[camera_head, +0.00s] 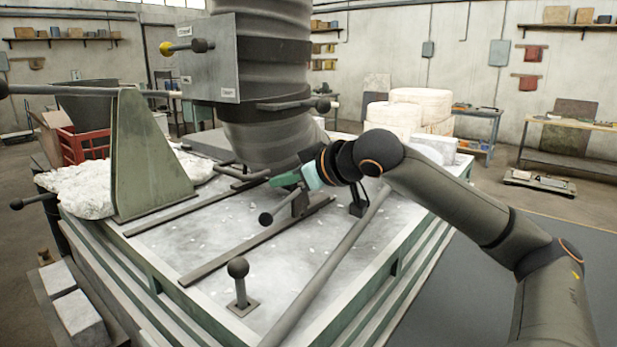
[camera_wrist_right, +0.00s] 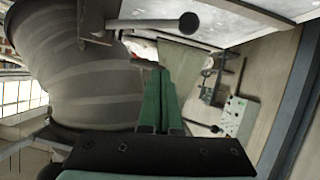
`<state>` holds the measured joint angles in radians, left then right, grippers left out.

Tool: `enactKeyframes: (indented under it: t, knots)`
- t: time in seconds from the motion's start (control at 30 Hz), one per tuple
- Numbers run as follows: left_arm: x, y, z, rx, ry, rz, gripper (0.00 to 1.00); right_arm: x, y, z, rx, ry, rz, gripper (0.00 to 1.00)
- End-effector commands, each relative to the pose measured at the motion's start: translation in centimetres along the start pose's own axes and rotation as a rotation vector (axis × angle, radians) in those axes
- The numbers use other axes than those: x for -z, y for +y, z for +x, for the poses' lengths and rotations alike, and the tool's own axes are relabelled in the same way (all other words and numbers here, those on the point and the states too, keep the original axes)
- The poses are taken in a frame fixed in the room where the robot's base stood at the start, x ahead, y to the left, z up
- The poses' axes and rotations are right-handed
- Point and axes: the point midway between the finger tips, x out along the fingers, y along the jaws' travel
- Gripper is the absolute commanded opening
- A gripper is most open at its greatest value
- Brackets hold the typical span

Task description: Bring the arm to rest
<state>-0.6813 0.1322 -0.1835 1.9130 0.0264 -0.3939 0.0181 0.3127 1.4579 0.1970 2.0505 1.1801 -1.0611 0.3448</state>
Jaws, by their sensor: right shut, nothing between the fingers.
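My right arm comes in from the right edge of the head view and reaches over the white-topped table. My right gripper (camera_head: 284,181) has green fingers and points left, close to the lower part of the large dark grey ribbed vessel (camera_head: 265,130). In the right wrist view, the green fingers (camera_wrist_right: 160,98) are together and hold nothing. The vessel (camera_wrist_right: 80,65) fills the left of that view. I cannot tell whether the fingers touch it. My left gripper is not in view.
The table (camera_head: 215,270) carries flat rails, a short ball-topped post (camera_head: 238,282) and a long slanted bar (camera_head: 330,265). A green wedge-shaped bracket (camera_head: 145,155) stands at the left. White blocks (camera_head: 420,108) sit behind the arm. Open floor (camera_head: 455,290) lies right of the table.

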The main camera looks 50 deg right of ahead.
Motion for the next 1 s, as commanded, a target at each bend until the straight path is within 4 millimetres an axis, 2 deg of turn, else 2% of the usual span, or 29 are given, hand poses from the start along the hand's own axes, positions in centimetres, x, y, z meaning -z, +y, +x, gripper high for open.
enactKeyframes:
  t: [0.03, 0.17, 0.3, 0.5, 1.0]
  knots:
    - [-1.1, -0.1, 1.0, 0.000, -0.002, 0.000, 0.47, -0.6, -0.2, -0.4, -0.001, 0.001, -0.004, 0.00]
    - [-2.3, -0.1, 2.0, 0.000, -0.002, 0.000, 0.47, -0.5, -0.3, -2.7, 0.001, 0.006, -0.001, 0.00]
    - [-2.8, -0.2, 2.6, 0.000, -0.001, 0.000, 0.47, -0.2, -0.4, -5.2, 0.001, 0.006, -0.002, 0.00]
    - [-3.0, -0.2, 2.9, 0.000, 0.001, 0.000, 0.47, 0.0, -0.4, -7.4, 0.000, 0.003, -0.001, 0.00]
    - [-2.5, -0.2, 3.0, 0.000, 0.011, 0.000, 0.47, 0.0, -0.4, -7.8, 0.001, 0.000, -0.002, 0.00]
